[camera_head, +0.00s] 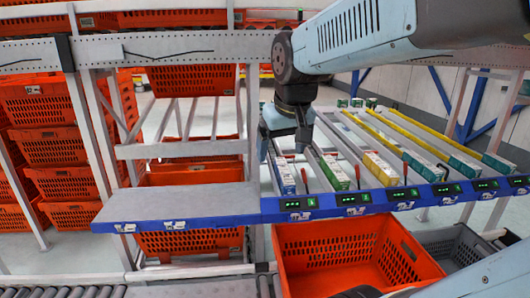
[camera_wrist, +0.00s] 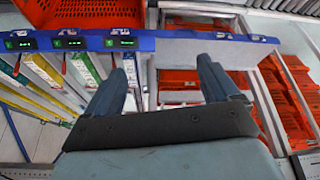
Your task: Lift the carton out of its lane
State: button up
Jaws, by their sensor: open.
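Several cartons lie at the front ends of the sloping lanes. In the head view the leftmost is a blue and white carton (camera_head: 284,177), with a green and white carton (camera_head: 334,174) and a yellow and white carton (camera_head: 381,168) to its right. I cannot tell which one is the task's carton. My gripper (camera_head: 283,148) points down over the leftmost lane, above and behind the blue and white carton. Its fingers are apart with no carton between them. In the wrist view my gripper (camera_wrist: 164,75) also shows spread fingers, with the lanes to the left and the left finger hiding part of them.
A blue front rail (camera_head: 330,205) with lit displays runs before the lanes. A bare grey shelf (camera_head: 185,205) lies left of them. An empty orange tote (camera_head: 350,250) stands below the rail, with a grey tote (camera_head: 455,248) beside it. Metal uprights and stacked orange totes (camera_head: 60,150) stand left.

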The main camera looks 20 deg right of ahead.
jog(key=w+d+g, duration=0.1)
jog(key=w+d, duration=0.2)
jog(key=w, duration=0.9)
jog(key=m+g, duration=0.3)
jog(key=g, duration=0.1)
send_over(287, 177)
notch_tip(287, 177, down, 21)
jog(key=shift+y, duration=0.3)
notch_tip(287, 177, down, 14)
jog(key=shift+r, duration=0.25)
jog(key=shift+c, duration=0.4)
